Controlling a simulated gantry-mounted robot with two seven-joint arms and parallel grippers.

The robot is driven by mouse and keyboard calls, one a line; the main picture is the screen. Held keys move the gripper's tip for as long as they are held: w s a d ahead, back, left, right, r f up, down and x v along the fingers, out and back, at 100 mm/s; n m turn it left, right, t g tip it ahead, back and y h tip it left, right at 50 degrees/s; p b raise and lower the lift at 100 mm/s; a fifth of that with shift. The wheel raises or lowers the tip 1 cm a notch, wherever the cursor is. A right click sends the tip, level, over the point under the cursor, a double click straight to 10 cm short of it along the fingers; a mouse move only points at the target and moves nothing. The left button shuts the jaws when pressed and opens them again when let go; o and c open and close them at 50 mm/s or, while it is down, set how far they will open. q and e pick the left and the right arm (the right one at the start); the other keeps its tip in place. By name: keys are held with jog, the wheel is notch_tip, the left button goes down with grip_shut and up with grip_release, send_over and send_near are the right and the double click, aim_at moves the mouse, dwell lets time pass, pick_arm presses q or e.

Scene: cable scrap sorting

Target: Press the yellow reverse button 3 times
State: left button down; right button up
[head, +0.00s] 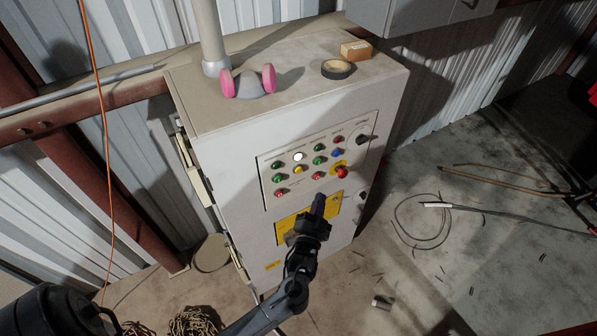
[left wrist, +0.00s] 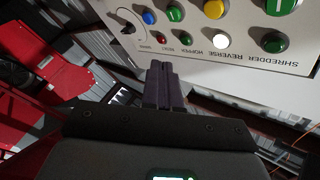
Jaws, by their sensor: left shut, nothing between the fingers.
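The yellow reverse button (head: 298,169) is on the control panel of the grey cabinet, just below a bright white lamp (head: 298,156). In the left wrist view, the panel appears upside down, with the yellow button (left wrist: 214,9) at the top edge and the white lamp (left wrist: 221,40) beside the REVERSE label. My left gripper (head: 318,203) is shut and empty. In the head view it appears below and right of the yellow button, over the yellow label area. In the left wrist view, its fingertips (left wrist: 161,72) appear off the panel's edge, apart from the buttons. My right gripper is out of view.
Green buttons (head: 277,178) and red buttons (head: 317,176) surround the yellow one. A red emergency stop (head: 342,172) and a rotary main switch (head: 365,138) are on the right. Pink-filter respirator (head: 248,82), black tape roll (head: 337,69) and a small box (head: 356,51) sit on top.

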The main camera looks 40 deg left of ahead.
aim_at(299, 170)
pick_arm(q)
jog(key=w+a+b, duration=0.1)
jog(key=w+a, duration=0.1)
jog(key=a, duration=0.6)
jog(key=shift+w+a+b, duration=0.2)
jog(key=shift+a+b, duration=0.05)
jog(key=shift+b, duration=0.05)
jog(key=shift+a, duration=0.15)
dwell(2.2)
jog(key=shift+w+a, duration=0.1)
jog(key=shift+a, duration=0.15)
jog(key=shift+w+a, duration=0.15)
jog(key=shift+a, duration=0.3)
dwell(0.8)
jog(key=shift+d, duration=0.15)
jog(key=shift+s+d+p, duration=0.25)
jog(key=shift+d+p, duration=0.15)
jog(key=shift+d, duration=0.3)
